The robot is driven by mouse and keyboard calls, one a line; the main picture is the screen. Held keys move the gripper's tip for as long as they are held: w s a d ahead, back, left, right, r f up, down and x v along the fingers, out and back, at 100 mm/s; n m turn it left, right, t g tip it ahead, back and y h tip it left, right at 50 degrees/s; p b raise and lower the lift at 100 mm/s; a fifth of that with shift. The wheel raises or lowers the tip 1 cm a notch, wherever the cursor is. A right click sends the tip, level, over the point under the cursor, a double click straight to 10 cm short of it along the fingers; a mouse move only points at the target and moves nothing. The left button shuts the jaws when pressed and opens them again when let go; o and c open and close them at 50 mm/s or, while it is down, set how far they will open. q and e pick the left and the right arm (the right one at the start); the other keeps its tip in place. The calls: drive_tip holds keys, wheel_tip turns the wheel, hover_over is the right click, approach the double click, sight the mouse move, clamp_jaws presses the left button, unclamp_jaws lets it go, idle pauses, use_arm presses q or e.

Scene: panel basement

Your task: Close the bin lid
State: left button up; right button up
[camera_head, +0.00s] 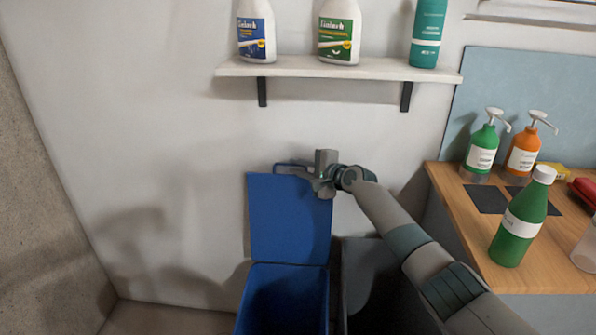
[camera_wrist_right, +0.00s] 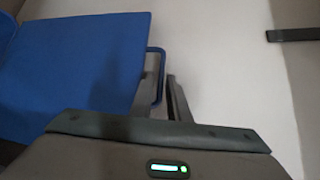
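The blue bin (camera_head: 285,300) stands below the shelf in the head view, its top open. Its flat blue lid (camera_head: 290,222) is raised upright against the wall and also fills the upper left of the right wrist view (camera_wrist_right: 75,65). A thin blue loop handle (camera_wrist_right: 162,75) sticks out from the lid's edge. My right gripper (camera_head: 302,172) is at the top of the lid, by the handle. In the right wrist view its fingers (camera_wrist_right: 164,98) lie on either side of the handle's bar, with a narrow gap showing. My left gripper is out of view.
A dark grey bin (camera_head: 375,285) stands right of the blue one, partly behind my right arm. A wall shelf (camera_head: 340,68) with bottles hangs above. A wooden counter (camera_head: 470,225) with several bottles is at the right. The wall at left is bare.

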drive_tip(key=shift+c, duration=0.5)
clamp_jaws()
idle(1.1)
